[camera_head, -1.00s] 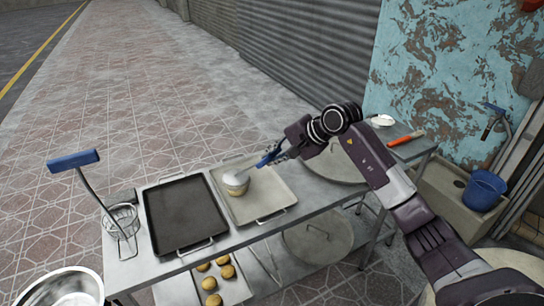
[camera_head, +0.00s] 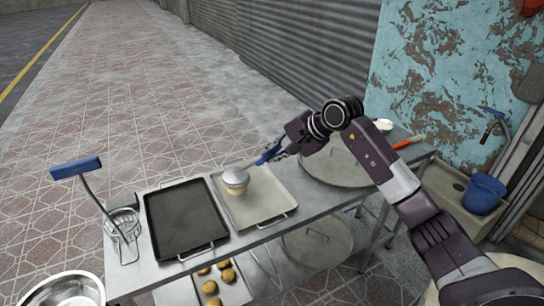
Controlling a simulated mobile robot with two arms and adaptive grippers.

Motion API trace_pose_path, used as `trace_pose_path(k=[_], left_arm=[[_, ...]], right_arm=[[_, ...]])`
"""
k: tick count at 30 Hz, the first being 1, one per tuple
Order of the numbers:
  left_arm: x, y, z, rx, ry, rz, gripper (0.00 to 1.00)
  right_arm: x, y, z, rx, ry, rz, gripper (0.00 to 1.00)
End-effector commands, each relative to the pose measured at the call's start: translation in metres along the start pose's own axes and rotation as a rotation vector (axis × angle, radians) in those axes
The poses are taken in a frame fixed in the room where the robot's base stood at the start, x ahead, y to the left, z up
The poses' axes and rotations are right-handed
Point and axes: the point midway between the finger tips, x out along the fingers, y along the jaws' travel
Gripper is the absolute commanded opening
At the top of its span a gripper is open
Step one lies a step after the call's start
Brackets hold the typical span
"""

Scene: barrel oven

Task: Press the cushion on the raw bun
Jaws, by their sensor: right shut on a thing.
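My right gripper (camera_head: 281,150) is shut on the blue handle (camera_head: 268,156) of a tool, above the back right part of the light tray (camera_head: 271,207). The tool's pale round head, which looks like the cushion (camera_head: 235,176), lies over the top of the raw bun (camera_head: 237,190). The bun is pale yellow and sits on the light tray; only its lower side shows under the cushion. They appear to touch, but I cannot tell how hard the cushion presses. My left gripper is out of view.
A dark empty tray (camera_head: 186,218) lies left of the light tray on the metal table (camera_head: 310,203). A wire holder (camera_head: 123,228) with a blue-handled tool (camera_head: 76,167) stands at the left. Round lids (camera_head: 338,165), a metal bowl (camera_head: 62,290) and baked buns (camera_head: 210,286) are nearby.

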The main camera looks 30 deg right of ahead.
Motion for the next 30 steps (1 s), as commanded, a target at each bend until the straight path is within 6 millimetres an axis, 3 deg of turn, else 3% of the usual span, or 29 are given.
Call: trace_pose_path(k=[30], left_arm=[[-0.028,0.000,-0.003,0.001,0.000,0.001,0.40]], right_arm=[[-0.043,-0.043,0.000,-0.001,0.001,-0.004,0.00]])
